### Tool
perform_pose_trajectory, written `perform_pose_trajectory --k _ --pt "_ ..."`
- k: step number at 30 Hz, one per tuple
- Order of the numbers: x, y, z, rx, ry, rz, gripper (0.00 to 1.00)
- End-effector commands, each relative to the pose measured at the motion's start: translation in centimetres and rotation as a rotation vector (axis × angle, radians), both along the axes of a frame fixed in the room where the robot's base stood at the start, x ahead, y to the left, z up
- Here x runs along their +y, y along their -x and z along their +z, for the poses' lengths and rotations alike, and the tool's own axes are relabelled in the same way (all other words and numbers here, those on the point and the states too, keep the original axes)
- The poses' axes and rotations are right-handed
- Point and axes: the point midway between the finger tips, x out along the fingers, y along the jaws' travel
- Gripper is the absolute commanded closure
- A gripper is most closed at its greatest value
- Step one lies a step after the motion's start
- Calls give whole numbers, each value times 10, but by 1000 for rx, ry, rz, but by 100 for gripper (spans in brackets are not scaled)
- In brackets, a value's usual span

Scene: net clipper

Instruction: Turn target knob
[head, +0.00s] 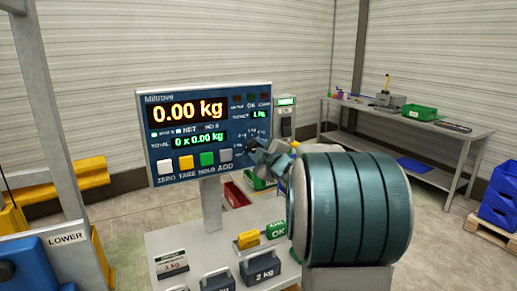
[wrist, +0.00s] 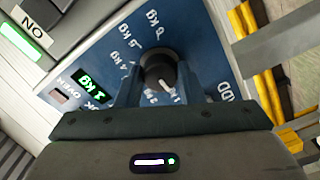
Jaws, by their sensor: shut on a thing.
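The target knob (wrist: 158,72) is a dark round knob with a white pointer line, on the blue panel of the scale display (head: 205,130). In the wrist view its pointer aims toward the bottom of the picture, and weight labels ring it. My gripper (wrist: 158,88) is shut on the knob, one finger on each side. In the head view my gripper (head: 258,150) meets the panel's right side, and the knob is mostly hidden there. A small green target readout (wrist: 88,86) shows 1 kg. The main display reads 0.00 kg, the total 0 x 0.00 kg.
Several square buttons (head: 186,163) line the panel's bottom. The scale platform (head: 170,240) below holds weights, including a dark 2 kg weight (head: 260,268) and a yellow block (head: 248,239). A workbench (head: 440,138) stands at the back right, blue crates (head: 500,195) at the far right.

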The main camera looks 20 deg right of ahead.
Motion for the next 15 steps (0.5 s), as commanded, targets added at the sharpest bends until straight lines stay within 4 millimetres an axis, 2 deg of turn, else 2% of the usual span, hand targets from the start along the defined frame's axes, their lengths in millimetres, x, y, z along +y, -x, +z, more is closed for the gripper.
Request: perform_pose_trajectory --k 6,15 --pt "1 -1 5 -3 -119 3 89" --pt "1 -1 5 -3 -194 4 89"
